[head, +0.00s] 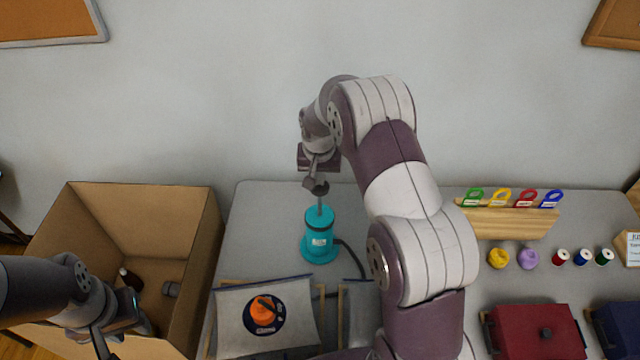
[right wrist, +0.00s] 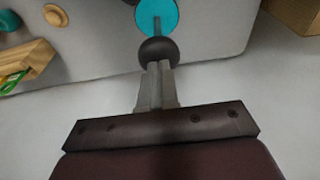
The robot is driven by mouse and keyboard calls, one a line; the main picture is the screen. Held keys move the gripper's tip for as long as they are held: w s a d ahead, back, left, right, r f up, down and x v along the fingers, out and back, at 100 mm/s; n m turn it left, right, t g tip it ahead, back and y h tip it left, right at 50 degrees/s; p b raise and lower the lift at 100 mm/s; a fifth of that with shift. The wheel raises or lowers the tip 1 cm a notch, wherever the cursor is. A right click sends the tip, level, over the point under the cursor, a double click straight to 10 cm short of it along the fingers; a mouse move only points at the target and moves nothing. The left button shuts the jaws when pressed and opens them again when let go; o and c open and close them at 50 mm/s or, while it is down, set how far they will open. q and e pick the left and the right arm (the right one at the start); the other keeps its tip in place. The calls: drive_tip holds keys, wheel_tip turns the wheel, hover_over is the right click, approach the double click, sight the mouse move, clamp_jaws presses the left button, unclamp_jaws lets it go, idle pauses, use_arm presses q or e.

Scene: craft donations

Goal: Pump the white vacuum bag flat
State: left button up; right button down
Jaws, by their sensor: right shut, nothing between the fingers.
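The white vacuum bag (head: 235,334) lies on the table at the front, partly cut off by nearby things. The right wrist view also shows the pump (right wrist: 170,12) and the knob (right wrist: 158,51). My right gripper (head: 313,182) is shut and empty, its fingertips (right wrist: 158,68) at the knob; contact is unclear. My left gripper (head: 103,348) is low at the left, its fingertips unclear.
A cardboard box (head: 192,285) with some items stands left of the table. At right are a wooden rack (head: 508,222) with coloured tags, thread spools (head: 560,257), yarn pieces and a red box (head: 532,330). A dark hose (head: 350,254) leaves the pump.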

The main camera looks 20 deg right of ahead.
drive_tip(key=shift+s+a+f+b+x, duration=0.15)
drive_tip(key=shift+s+b+x, duration=0.15)
drive_tip(key=shift+b+x, duration=0.9)
drive_tip(key=shift+s+a+b+x, duration=0.1)
drive_tip(key=shift+s+b+x, duration=0.4)
drive_tip(key=shift+x, duration=1.2)
drive_tip(key=shift+s+a+f+b+x, duration=0.1)
drive_tip(key=shift+s+a+b+x, duration=0.05)
drive_tip(key=shift+b+x, duration=1.1)
drive_tip(key=p+v, duration=0.2)
drive_tip(key=v, duration=0.1)
drive_tip(key=w+p+v, duration=0.1)
drive_tip(key=p+v, duration=0.2)
drive_tip(key=v, duration=0.1)
drive_tip(key=w+d+p+v, duration=0.1)
drive_tip(key=p+v, duration=0.2)
drive_tip(key=shift+r, duration=0.55)
drive_tip(key=shift+w, duration=0.15)
drive_tip(key=w+p+v, duration=0.1)
drive_tip(key=p+v, duration=0.3)
drive_tip(key=v, duration=0.2)
drive_tip(key=shift+d, duration=0.25)
drive_tip(key=shift+w, duration=0.1)
